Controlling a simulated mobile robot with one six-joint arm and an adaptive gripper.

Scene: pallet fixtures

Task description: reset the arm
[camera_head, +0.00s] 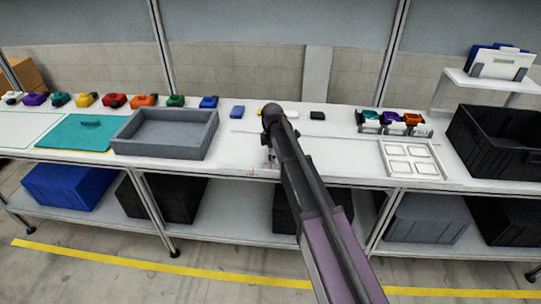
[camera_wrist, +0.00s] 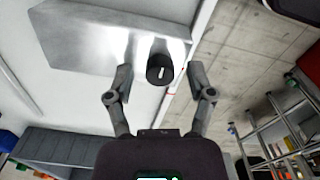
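My arm (camera_head: 300,180) reaches from the lower right up over the front of the white worktable (camera_head: 345,155). Its end is over the table, right of the grey tray; in the head view the gripper is mostly hidden behind the arm. In the wrist view my gripper (camera_wrist: 157,82) has its two fingers spread apart. A dark round thing with a white mark (camera_wrist: 160,70) shows between the fingers, with gaps on both sides. I cannot tell what it is or how far off it lies, but the fingers do not grip it.
A grey tray (camera_head: 128,143) and a teal mat (camera_head: 65,133) lie at left. Several coloured blocks line the table's back. A rack of coloured parts (camera_head: 369,123), a white framed tray (camera_head: 430,173) and a black crate (camera_head: 502,162) stand at right. Bare tabletop lies right of the arm.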

